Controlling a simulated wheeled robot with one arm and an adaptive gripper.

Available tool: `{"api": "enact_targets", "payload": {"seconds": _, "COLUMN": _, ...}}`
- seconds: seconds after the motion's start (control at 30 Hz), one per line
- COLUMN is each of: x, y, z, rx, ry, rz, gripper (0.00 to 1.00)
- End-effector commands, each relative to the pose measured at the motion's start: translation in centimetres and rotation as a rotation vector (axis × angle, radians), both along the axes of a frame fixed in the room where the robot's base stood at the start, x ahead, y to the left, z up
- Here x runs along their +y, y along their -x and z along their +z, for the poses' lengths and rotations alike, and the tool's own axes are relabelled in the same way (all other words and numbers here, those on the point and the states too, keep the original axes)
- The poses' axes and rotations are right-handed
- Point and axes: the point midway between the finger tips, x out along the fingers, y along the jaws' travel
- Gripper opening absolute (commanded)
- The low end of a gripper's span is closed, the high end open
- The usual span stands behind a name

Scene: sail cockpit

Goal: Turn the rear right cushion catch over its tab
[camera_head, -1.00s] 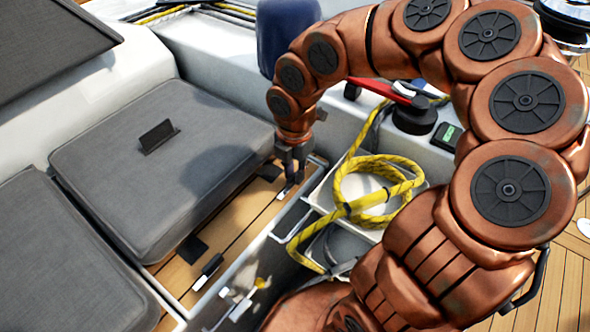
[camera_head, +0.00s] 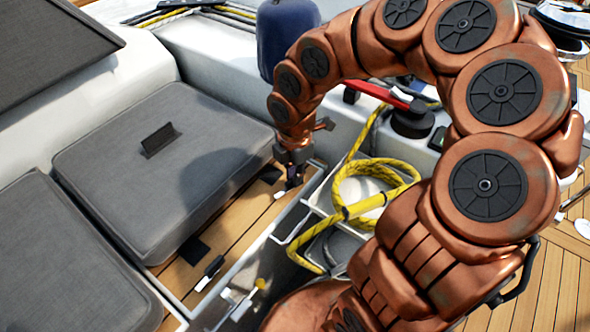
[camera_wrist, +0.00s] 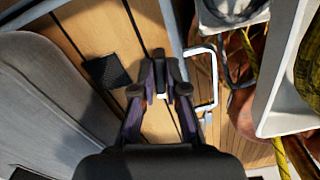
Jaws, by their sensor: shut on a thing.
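The rear right cushion catch (camera_head: 280,195) is a small dark lever with a white end, on the wooden strip beside the grey cushion (camera_head: 165,160). My gripper (camera_head: 288,185) points down over it and is shut on it; the fingers hide most of the lever. In the wrist view the fingertips (camera_wrist: 159,90) close around the catch, with a little white showing between them. A black tab (camera_wrist: 107,70) lies on the wood to the left of the fingers, apart from them. In the head view a dark tab (camera_head: 270,174) shows by the cushion edge, just left of the gripper.
A second catch (camera_head: 209,270), black with a white end, lies on the strip nearer the front, close to another black tab (camera_head: 193,250). A white bin (camera_head: 322,205) and coiled yellow rope (camera_head: 375,170) stand close right of the gripper. A metal loop (camera_wrist: 212,75) is beside it.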

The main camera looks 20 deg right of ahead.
Motion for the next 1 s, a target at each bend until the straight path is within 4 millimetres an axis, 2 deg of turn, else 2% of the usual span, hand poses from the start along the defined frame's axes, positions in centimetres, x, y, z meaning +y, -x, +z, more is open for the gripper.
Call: {"api": "enact_targets", "payload": {"seconds": 1.0, "x": 0.07, "y": 0.29, "z": 0.21, "rx": -0.005, "ry": -0.001, "rz": -0.959, "gripper": 0.0}}
